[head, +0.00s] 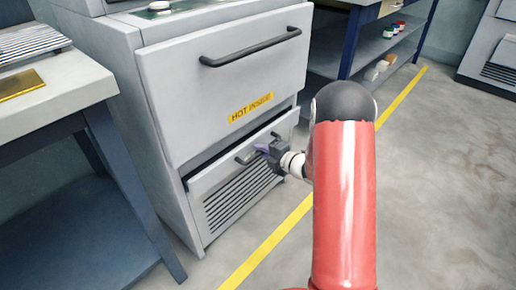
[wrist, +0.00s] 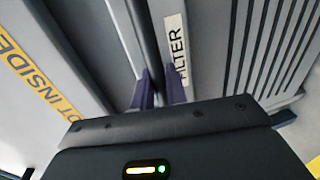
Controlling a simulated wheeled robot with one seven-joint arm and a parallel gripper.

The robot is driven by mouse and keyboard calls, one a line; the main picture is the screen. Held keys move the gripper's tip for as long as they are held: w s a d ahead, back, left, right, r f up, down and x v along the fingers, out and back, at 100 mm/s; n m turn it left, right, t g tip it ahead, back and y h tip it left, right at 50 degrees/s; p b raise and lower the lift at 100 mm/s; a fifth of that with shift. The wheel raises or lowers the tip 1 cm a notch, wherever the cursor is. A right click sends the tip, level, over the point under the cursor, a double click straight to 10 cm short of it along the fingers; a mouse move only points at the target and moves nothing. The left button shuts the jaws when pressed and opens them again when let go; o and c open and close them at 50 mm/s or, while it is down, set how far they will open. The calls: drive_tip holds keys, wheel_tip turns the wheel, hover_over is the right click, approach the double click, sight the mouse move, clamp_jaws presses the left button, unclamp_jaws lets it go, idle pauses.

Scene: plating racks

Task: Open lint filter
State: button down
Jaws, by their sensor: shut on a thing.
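The lint filter drawer (head: 238,185) is a grey louvred front low on the machine, below the large hot door. Its short dark handle (head: 245,159) runs along the upper part of the front. My gripper (head: 263,148), with purple fingers, is at this handle and shut on it. In the wrist view, the two fingers (wrist: 161,85) stand either side of the dark handle bar, beside a label (wrist: 175,50) reading FILTER. A dark gap shows above the drawer front; I cannot tell how far the drawer is out. My gripper hides part of the handle.
The hot door (head: 225,90) above has its own long black handle (head: 250,48). A bench (head: 60,95) stands close at the left. A blue-legged shelf (head: 385,50) is behind at the right. The floor (head: 430,190) at right is clear, beyond a yellow line.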

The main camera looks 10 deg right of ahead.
drive_tip(key=f+p+v, duration=0.2)
drive_tip(key=v, duration=1)
drive_tip(key=s+f+p+v, duration=0.1)
drive_tip(key=f+p+v, duration=0.1)
drive_tip(key=v, duration=1.1)
drive_tip(key=shift+d+f, duration=0.35)
drive_tip(key=shift+f, duration=0.3)
drive_tip(key=c, duration=1.5)
unclamp_jaws()
drive_tip(key=v, duration=0.7)
drive_tip(key=shift+s+d+r, duration=0.1)
drive_tip(key=shift+s+d, duration=0.1)
drive_tip(key=shift+s, duration=0.1)
